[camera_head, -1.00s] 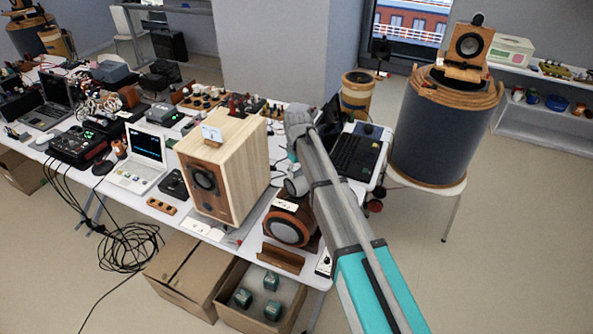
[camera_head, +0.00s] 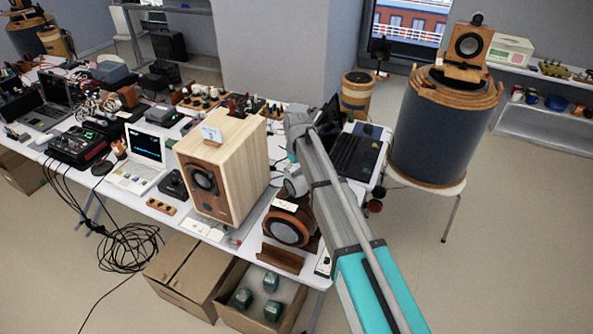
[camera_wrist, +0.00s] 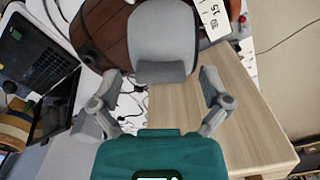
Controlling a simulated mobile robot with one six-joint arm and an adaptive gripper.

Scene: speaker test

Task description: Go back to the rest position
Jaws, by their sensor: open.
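My gripper (camera_wrist: 160,98) shows in the wrist view with its two grey fingers spread wide apart; it is open, and I see nothing clasped between them. In the head view my grey and teal arm reaches from the lower right over the table's right end. Its far end is beside the large wooden speaker (camera_head: 240,165), between it and the black laptop (camera_head: 355,152). The fingers cannot be made out clearly there. The wrist view shows pale wood (camera_wrist: 255,115) at the right and a dark round wooden thing (camera_wrist: 100,35) at the upper left.
A round wooden speaker (camera_head: 287,226) stands near the table's front right corner, close to my arm. A large drum (camera_head: 437,130) stands at the right with a small speaker (camera_head: 468,45) on top. Floor at the right is clear.

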